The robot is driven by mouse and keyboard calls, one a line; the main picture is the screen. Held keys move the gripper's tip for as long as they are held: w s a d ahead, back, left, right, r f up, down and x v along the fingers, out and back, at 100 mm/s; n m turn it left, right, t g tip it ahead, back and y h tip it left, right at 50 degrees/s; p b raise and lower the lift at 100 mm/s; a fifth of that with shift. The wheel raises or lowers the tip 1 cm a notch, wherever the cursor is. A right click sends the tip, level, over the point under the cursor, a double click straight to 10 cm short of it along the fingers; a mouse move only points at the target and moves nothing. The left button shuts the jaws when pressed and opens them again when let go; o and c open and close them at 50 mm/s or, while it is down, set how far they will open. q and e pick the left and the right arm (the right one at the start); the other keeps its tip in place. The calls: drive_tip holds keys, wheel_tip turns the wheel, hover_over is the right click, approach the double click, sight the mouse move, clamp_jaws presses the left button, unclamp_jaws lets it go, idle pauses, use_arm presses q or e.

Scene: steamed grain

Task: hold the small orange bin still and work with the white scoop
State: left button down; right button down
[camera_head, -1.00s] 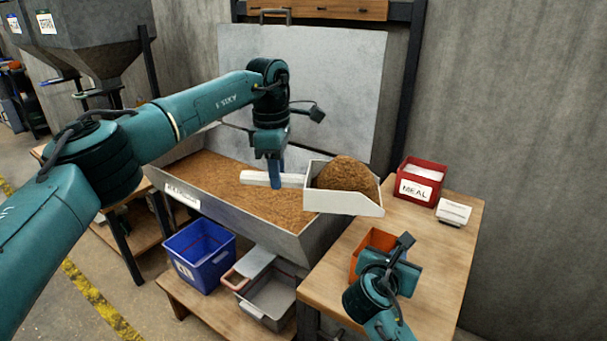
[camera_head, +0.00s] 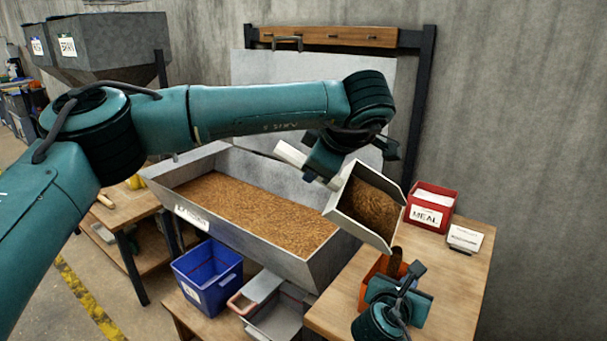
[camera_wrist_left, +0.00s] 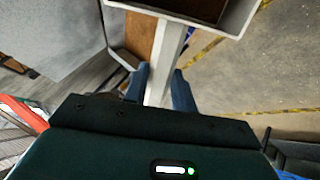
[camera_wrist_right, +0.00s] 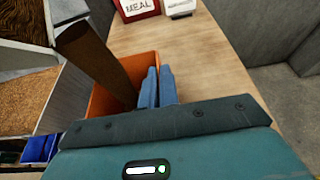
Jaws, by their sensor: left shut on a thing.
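The white scoop (camera_head: 352,230) is tilted, its open end toward the lower right, with brown grain (camera_head: 374,207) inside. A brown stream of grain (camera_head: 395,262) falls from it into the small orange bin (camera_head: 368,281); the stream (camera_wrist_right: 95,58) also shows in the right wrist view. My left gripper (camera_wrist_left: 160,85) is shut on the scoop's white handle (camera_wrist_left: 167,62). The orange bin (camera_wrist_right: 108,104) stands on the wooden table. My right gripper (camera_wrist_right: 158,72) has its fingers close together at the bin's rim, apparently with the wall between them. The bin's floor is hidden.
A long grey trough (camera_head: 320,262) of grain stands left of the table (camera_head: 450,275). A blue bin (camera_head: 207,280) and a grey tub sit lower left.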

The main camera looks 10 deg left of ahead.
use_arm(q)
drive_tip(key=s+d+r+m+t+y, duration=0.1)
drive_tip(key=s+d+r+m+t, duration=0.1)
drive_tip(key=d+r+m+t, duration=0.2)
drive_tip(key=shift+s+d+m+t, duration=0.15)
drive_tip(key=shift+d+m+t, duration=0.25)
drive_tip(key=shift+d+t, duration=1.05)
drive_tip(key=shift+d+g, duration=0.45)
wheel_tip(320, 180, up, 6)
drive_tip(key=shift+f, duration=0.1)
use_arm(e)
drive_tip(key=c, duration=1.6)
unclamp_jaws()
drive_tip(key=shift+s, duration=0.1)
